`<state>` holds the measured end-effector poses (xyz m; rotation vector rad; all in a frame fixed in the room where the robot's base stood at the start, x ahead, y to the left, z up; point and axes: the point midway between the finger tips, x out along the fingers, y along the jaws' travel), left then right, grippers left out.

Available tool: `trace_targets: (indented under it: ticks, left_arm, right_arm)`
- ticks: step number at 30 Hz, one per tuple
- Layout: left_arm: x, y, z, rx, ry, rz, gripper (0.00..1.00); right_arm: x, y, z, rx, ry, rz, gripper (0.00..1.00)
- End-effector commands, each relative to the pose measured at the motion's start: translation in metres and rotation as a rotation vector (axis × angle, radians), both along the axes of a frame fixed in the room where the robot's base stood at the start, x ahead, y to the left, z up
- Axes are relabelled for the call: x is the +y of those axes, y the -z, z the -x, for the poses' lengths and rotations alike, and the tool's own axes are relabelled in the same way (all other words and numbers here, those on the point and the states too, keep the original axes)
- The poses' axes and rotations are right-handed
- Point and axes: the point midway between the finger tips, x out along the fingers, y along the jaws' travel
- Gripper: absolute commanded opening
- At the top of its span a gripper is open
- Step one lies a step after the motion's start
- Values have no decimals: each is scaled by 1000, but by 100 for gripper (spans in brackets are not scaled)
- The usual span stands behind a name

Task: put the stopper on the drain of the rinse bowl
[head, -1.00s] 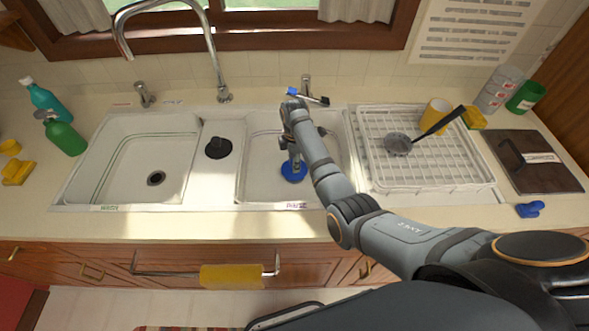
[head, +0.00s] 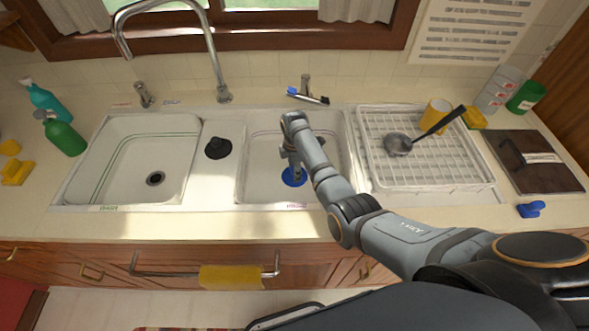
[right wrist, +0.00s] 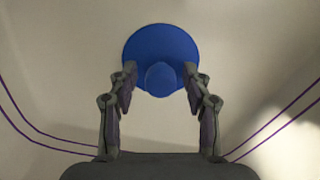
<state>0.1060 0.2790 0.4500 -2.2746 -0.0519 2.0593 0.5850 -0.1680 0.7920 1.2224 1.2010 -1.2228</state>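The blue stopper (head: 293,178), a round disc with a knob, is low in the rinse bowl (head: 262,165), the right-hand basin. In the right wrist view the stopper (right wrist: 160,45) lies flat ahead of my right gripper (right wrist: 160,88), its knob between the two fingers. A gap shows on each side of the knob, so the gripper is open around it. In the head view my right gripper (head: 292,167) reaches down into the bowl over the stopper. The rinse bowl's drain is hidden. My left gripper is not in view.
The wash bowl (head: 120,165) is at the left, with its drain (head: 155,179) open to view. A black object (head: 218,148) stands on the divider. A brush (head: 308,97) lies behind the rinse bowl. A dish rack (head: 440,165) with a ladle and mug is at the right.

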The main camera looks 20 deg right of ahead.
Motion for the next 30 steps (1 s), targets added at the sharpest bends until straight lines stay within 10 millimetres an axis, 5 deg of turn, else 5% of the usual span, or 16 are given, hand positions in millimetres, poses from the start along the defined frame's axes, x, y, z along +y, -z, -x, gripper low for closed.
trace_targets:
  ticks: [8, 21, 30]
  left_arm:
    - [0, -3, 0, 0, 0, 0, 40]
    - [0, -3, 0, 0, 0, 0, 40]
    - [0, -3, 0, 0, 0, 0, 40]
  right_arm:
    - [0, -17, -1, -3, 0, 0, 49]
    - [0, -111, -1, -2, -1, 0, 49]
    - [0, -123, 0, 0, -1, 0, 49]
